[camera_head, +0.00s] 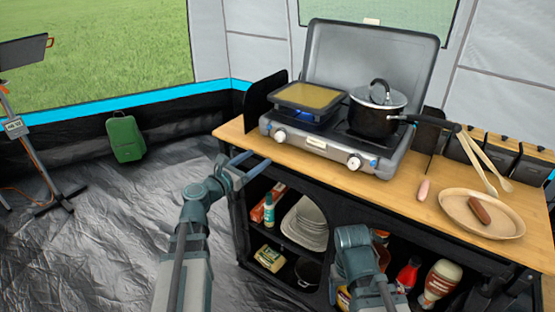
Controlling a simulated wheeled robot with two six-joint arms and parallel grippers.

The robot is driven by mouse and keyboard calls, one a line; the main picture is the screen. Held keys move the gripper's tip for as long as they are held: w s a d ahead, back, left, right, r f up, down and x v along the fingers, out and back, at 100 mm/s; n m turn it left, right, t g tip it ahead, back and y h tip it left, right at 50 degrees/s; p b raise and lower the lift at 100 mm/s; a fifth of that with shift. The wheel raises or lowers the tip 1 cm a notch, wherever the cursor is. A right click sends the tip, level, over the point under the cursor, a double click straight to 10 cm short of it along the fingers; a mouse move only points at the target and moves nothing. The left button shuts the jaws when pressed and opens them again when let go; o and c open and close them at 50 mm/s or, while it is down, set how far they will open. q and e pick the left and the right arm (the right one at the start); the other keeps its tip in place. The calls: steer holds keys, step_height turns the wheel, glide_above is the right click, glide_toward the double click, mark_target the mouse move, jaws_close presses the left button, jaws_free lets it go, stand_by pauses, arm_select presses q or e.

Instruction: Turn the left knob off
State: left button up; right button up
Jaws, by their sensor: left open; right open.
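The camping stove (318,143) stands on the wooden counter with its lid up. Its left knob (279,136) is on the front panel, below the left burner, where a blue flame (305,115) shows under a square griddle pan (308,96). The right knob (354,162) is further along the panel. My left gripper (249,165) is open and empty near the counter's front left edge, below and left of the left knob and apart from it. My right arm is low in front of the shelves; its fingers cannot be made out.
A lidded pot (374,118) sits on the right burner, its handle pointing right. Open shelves below hold dishes (305,222) and bottles (438,283).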

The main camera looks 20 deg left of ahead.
mark_target(278, 139)
arm_select(q)
steer(key=shift+n+t, duration=0.3)
steer(key=shift+n, duration=0.3)
steer(key=x, duration=0.4)
steer(key=a+x, duration=0.1)
steer(key=x, duration=0.8)
steer(key=shift+w+a+f, duration=0.15)
steer(key=shift+w, duration=0.2)
jaws_close()
